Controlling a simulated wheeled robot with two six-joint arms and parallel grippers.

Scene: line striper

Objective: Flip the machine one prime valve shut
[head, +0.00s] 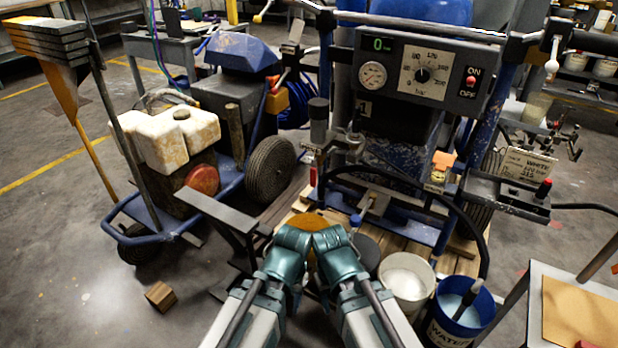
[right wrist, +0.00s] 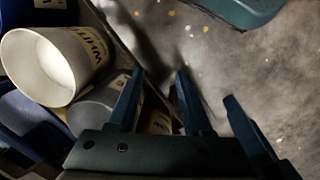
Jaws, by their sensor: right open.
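Machine one is the blue striper with the control panel (head: 425,68), marked with a 1 and reading 0. An orange lever-like handle (head: 443,160) sits at the lower right of its front, above a small brass-coloured part (head: 438,177). I cannot tell for certain that this is the prime valve, or its exact position. In the head view, my two teal arm joints meet at bottom centre, apart from the handle, and no fingertips show. My right gripper (right wrist: 185,100) is open and empty in the right wrist view, over the floor beside buckets. My left gripper is not seen.
A white-paint bucket (head: 407,277) and a blue water bucket (head: 460,310) stand before the machine. A black hose (head: 482,230) loops across its front. A second striper (head: 175,140) stands left.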

